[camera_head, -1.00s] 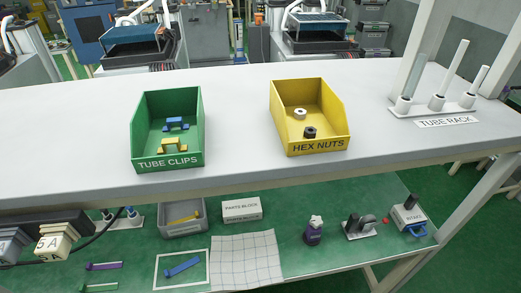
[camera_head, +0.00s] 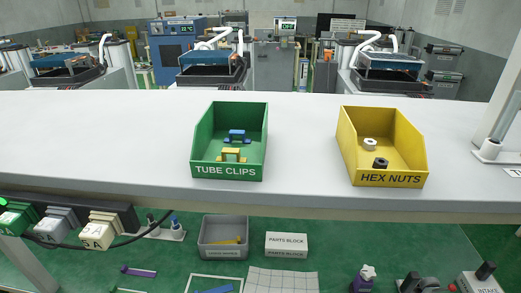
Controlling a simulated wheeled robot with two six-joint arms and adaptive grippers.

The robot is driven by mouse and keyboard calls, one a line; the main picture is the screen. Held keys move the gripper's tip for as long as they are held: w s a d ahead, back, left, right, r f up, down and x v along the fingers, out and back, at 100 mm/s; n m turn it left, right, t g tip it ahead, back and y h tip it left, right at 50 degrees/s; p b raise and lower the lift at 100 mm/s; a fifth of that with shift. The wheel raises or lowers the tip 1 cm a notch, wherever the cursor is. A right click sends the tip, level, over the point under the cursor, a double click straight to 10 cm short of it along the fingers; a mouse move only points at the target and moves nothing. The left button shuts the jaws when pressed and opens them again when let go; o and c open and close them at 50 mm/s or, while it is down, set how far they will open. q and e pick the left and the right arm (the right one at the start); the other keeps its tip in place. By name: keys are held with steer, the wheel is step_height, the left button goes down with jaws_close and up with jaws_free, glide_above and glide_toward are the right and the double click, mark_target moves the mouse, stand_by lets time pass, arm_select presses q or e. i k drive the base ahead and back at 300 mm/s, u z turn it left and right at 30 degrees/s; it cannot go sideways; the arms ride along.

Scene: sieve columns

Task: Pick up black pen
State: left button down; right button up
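I cannot make out a black pen in the head view. On the green lower level lie slim coloured pieces: a purple one (camera_head: 138,271), a green one (camera_head: 128,291) at the bottom edge, and a blue one (camera_head: 213,290) inside a white-outlined square, partly cut off. None of these looks black. Neither of my grippers shows.
On the white upper shelf (camera_head: 300,194) stand a green tube clips bin (camera_head: 228,171) and a yellow hex nuts bin (camera_head: 392,180). Below are a grey tray (camera_head: 223,253), a parts block (camera_head: 286,243), a purple bottle (camera_head: 364,283) and an intake box (camera_head: 482,283). Power plugs (camera_head: 101,230) hang lower left.

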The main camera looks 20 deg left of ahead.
mark_target(151, 218)
steer(key=u, duration=1)
steer(key=k, duration=0.55)
steer(key=u, duration=0.65)
